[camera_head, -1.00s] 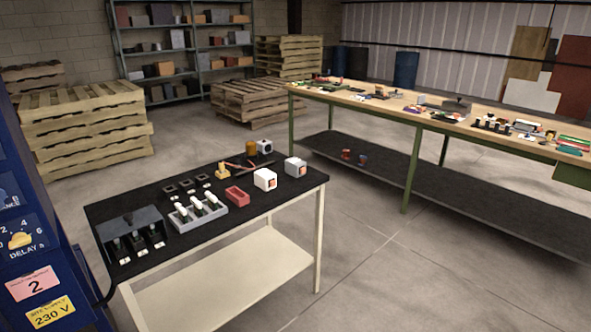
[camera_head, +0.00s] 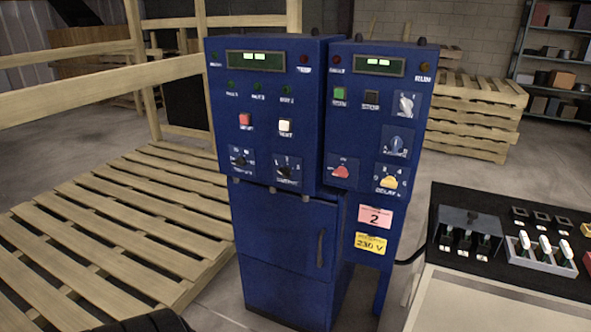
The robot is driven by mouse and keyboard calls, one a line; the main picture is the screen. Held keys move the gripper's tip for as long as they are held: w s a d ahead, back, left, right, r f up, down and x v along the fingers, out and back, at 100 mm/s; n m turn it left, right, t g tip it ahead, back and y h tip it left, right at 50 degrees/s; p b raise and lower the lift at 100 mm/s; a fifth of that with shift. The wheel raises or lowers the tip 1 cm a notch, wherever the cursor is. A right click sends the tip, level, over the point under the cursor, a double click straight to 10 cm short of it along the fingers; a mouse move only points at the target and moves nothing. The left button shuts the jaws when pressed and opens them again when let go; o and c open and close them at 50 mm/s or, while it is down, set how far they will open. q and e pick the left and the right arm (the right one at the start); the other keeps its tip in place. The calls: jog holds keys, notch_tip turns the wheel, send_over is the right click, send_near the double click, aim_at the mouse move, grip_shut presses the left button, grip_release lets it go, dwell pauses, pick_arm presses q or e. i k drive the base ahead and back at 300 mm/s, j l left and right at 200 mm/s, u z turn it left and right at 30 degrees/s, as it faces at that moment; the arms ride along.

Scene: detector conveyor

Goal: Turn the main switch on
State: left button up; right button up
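A blue two-part control cabinet (camera_head: 275,225) stands upright in the middle of the camera_head view. On the lower left of its right panel is a red rotary knob (camera_head: 341,172) with small lettering around it. This looks like the main switch, but its label is too small to read and its exact setting is unclear. The left panel has a red button (camera_head: 245,120), a white button (camera_head: 285,126) and two black rotary knobs. The right panel has a green button (camera_head: 339,94), grey knobs and a yellow delay knob (camera_head: 389,181). Neither of my grippers is in view.
Wooden pallets (camera_head: 120,225) lie on the floor left of the cabinet, with a wooden frame behind. A black-topped table (camera_head: 500,278) with switch boxes stands close on the right. Pallets (camera_head: 470,110) and a shelf are at the back right. Some floor in front is clear.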

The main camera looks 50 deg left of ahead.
aim_at(342, 172)
jog(key=u, duration=1.35)
